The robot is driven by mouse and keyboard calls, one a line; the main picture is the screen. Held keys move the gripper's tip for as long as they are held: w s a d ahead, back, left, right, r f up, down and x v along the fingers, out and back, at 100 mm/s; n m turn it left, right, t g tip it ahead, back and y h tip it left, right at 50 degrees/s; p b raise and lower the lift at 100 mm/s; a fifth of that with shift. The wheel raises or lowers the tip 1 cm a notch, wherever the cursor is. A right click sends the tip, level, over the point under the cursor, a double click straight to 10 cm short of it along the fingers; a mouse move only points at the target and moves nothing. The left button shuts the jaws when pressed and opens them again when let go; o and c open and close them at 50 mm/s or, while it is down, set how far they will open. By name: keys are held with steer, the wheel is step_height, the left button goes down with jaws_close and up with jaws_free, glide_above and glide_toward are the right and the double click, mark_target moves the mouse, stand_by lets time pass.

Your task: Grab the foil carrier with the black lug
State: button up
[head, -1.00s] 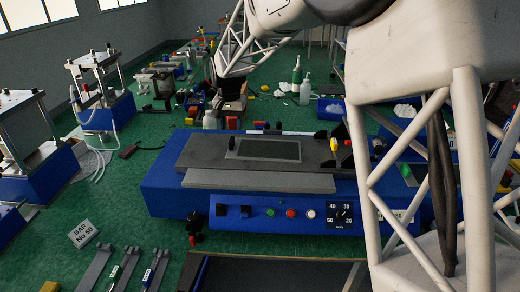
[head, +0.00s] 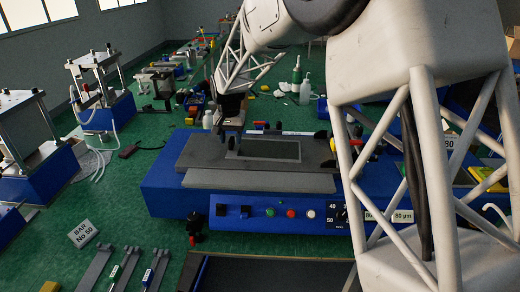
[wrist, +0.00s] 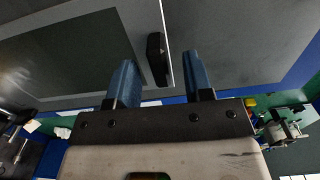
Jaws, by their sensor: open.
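The foil carrier (head: 268,149) is a thin dark rectangular sheet lying flat on the grey bed of the blue press. Its black lug (head: 231,144) stands at its left end. In the wrist view the black lug (wrist: 156,58) shows between the two blue fingers, and the dark carrier sheet (wrist: 60,72) spreads to the left. My gripper (head: 231,128) is just over the left end of the carrier, pointing down. In the wrist view its fingers (wrist: 162,75) are apart, one on each side of the lug. I see no clear contact with it.
The blue press (head: 270,205) has knobs and a dial on its front. A black part (head: 322,138) stands right of the carrier. My arm hides much of the right side.

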steer(key=shift+f, duration=0.7)
steer(key=shift+c, duration=0.2)
jaws_close()
